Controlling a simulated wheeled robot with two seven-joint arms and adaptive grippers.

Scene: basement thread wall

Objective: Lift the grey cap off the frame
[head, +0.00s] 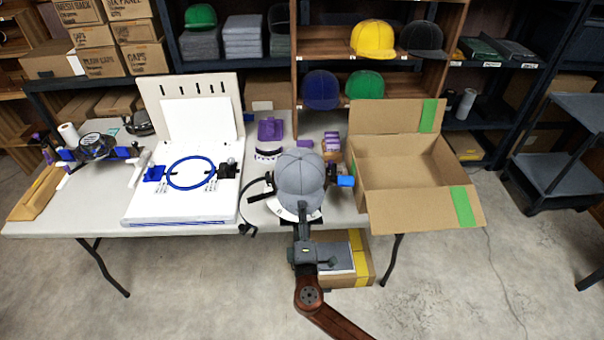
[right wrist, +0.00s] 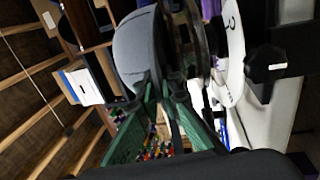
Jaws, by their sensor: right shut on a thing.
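The grey cap (head: 300,178) sits on the frame (head: 273,198), a dark curved band with a white numbered plate under it and a blue part on its right. My right gripper (head: 301,217) reaches in from the front and is shut on the cap's near, lower edge. In the right wrist view the green fingers (right wrist: 157,95) meet at the edge of the grey cap (right wrist: 134,52), right beside the dark band of the frame (right wrist: 186,45). The exact grip spot is partly hidden. My left gripper is not in view.
An open cardboard box (head: 400,180) with green tape stands right of the frame. A white board with a blue hoop (head: 192,172) lies on the left. Shelves with other caps, including a yellow cap (head: 373,38), stand behind. A small carton (head: 358,262) is below the table's front edge.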

